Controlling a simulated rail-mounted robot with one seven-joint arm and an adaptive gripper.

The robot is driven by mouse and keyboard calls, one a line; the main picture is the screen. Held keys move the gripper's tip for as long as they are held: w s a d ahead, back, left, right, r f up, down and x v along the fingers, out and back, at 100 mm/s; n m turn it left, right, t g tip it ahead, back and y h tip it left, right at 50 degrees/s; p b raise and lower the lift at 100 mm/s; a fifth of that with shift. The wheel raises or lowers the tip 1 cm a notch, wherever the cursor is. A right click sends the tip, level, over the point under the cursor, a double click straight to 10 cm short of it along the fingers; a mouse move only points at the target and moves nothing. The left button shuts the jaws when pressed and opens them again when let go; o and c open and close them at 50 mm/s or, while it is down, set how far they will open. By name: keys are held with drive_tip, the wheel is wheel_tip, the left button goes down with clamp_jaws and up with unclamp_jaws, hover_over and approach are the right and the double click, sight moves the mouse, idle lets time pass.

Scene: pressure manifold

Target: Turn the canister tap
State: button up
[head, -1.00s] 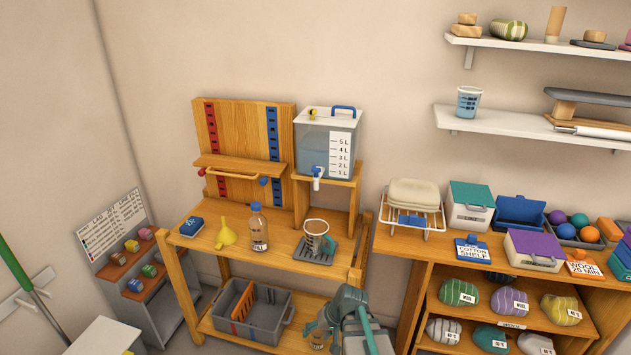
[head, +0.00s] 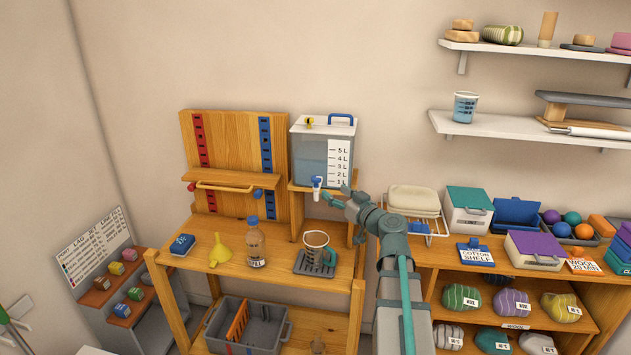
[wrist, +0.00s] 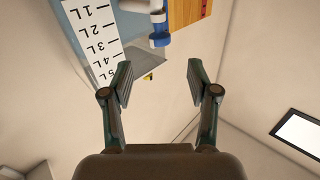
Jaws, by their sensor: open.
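The clear canister (head: 312,158) with a litre scale stands on a raised wooden shelf. Its white and blue tap (head: 317,184) sticks out at the lower front. My gripper (head: 335,199) is just right of the tap and slightly below it in the head view. In the wrist view my gripper (wrist: 158,80) is open with nothing between its fingers. That view shows the canister (wrist: 125,60) upside down, with the tap (wrist: 159,32) beyond the fingertips, near the top edge. The tap and fingers look apart there.
A glass jug (head: 315,246) stands on a grey mat below the tap. A wooden pegboard (head: 232,150) is left of the canister. A rack (head: 418,212) and boxes lie right.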

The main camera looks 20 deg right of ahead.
sight(319, 181)
drive_tip(key=w+p, duration=0.1)
drive_tip(key=w, duration=0.2)
drive_tip(key=w+a+p, duration=0.1)
drive_tip(key=w, duration=0.2)
drive_tip(key=w+p, duration=0.1)
drive_tip(key=w, duration=0.2)
drive_tip(key=shift+w+a+p, duration=0.25)
drive_tip(key=shift+p, duration=0.1)
drive_tip(key=shift+w+a+f, duration=0.1)
drive_tip(key=shift+w, duration=0.5)
drive_tip(key=shift+c, duration=0.2)
clamp_jaws()
